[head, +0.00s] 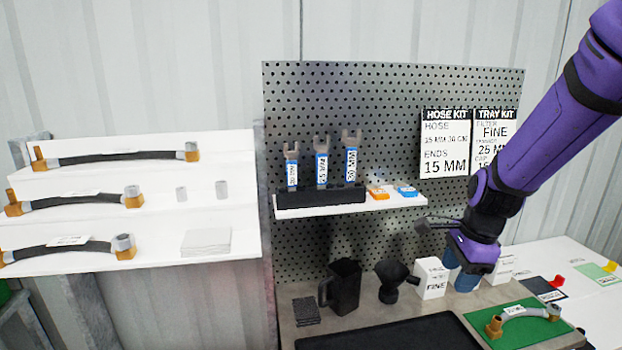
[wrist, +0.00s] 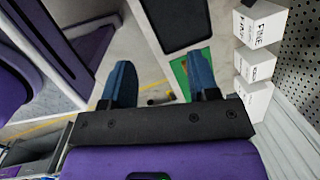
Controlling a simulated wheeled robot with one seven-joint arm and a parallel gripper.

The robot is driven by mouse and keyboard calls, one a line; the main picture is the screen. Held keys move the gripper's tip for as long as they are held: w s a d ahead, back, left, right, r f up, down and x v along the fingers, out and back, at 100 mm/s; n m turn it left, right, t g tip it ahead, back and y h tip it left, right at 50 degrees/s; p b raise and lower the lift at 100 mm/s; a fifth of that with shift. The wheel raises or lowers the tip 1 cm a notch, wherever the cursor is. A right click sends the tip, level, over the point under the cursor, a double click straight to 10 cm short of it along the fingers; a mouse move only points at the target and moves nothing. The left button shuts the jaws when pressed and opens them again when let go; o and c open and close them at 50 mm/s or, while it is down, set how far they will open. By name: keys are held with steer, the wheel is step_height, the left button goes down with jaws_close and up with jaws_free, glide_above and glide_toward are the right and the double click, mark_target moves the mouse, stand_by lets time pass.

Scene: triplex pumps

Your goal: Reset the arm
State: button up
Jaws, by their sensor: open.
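My purple arm reaches in from the upper right in the head view. My gripper (head: 440,226) is at its lower end, over the workbench, in front of the pegboard (head: 390,120) and just right of the small shelf. In the wrist view my gripper (wrist: 160,85) shows two blue fingers spread wide apart with nothing between them. A hose with brass ends (head: 520,312) lies on a green mat (head: 540,330) below and to the right of the gripper. Part of the green mat also shows in the wrist view behind the right finger.
The shelf (head: 400,199) holds several wrenches. White steps (head: 130,230) at left carry hoses. A black tray (head: 390,336) lies in front.

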steer(key=s+d+r+n+t+h, duration=0.1)
steer(key=s+r+n+t, duration=0.3)
steer(key=s+r+n, duration=1.4)
steer(key=shift+s+d+r, duration=0.15)
steer(key=shift+s+d, duration=0.1)
steer(key=shift+s, duration=0.9)
